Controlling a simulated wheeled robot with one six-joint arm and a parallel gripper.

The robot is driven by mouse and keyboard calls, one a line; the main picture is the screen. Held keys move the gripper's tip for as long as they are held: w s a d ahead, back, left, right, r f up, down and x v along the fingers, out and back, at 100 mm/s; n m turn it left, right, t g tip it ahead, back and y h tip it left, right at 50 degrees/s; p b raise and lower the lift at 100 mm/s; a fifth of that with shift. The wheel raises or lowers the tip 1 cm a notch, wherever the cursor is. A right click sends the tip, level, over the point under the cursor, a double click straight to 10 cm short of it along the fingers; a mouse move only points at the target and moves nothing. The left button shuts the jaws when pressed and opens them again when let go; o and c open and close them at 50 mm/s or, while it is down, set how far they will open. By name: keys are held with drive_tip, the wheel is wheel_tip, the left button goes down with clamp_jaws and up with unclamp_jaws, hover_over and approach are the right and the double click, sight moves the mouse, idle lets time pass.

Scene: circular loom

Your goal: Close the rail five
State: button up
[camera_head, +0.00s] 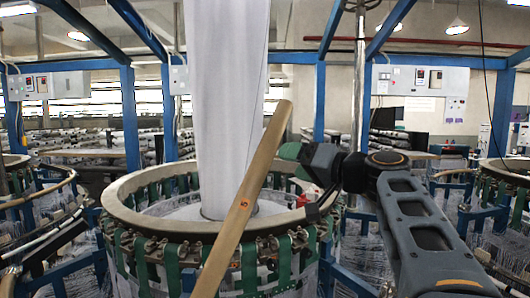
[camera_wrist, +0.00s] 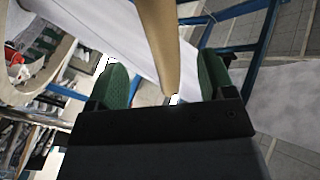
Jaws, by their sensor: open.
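Rail five (camera_head: 238,222) is a tan, curved bar marked with a small orange 5. It stands raised and slanted across the front of the circular loom ring (camera_head: 120,205), its upper end leaning right. My gripper (camera_head: 289,160), with green fingertips, is just right of the rail's upper part. In the wrist view the rail (camera_wrist: 158,40) runs down between the two open green fingers of my gripper (camera_wrist: 162,75). Gaps show on both sides, so the fingers do not appear closed on it. The rail's lower end leaves the head view at the bottom.
A white fabric tube (camera_head: 225,100) rises from the loom's middle, behind the rail. Green straps and clamps line the ring. Blue posts (camera_head: 130,118) and beams frame the loom. Other looms (camera_head: 505,175) stand at both sides.

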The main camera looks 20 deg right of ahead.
sight(271, 159)
drive_tip(key=p+x, duration=0.3)
drive_tip(key=x, duration=0.6)
drive_tip(key=shift+w+a, duration=0.1)
drive_tip(key=shift+w, duration=0.25)
